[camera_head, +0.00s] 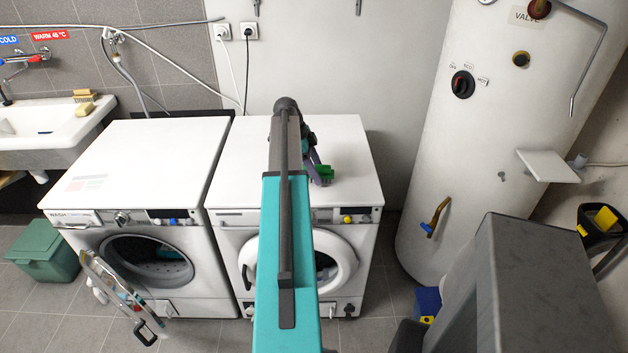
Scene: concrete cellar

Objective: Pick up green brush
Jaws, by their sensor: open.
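The green brush (325,172) lies on the white top of the right-hand machine, just right of my arm. Only a small green part of it shows clearly. My gripper (314,168) is at the end of my teal and grey arm, low over the machine top and right beside the brush. Its jaws are open, with a purple-grey part against the brush's left side. My arm hides part of the gripper, and I cannot tell whether the brush lies between the fingers.
The right machine top (345,135) is otherwise clear. A white boiler (450,130) stands at right. A sink (45,130) and a green bin (45,250) are at left.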

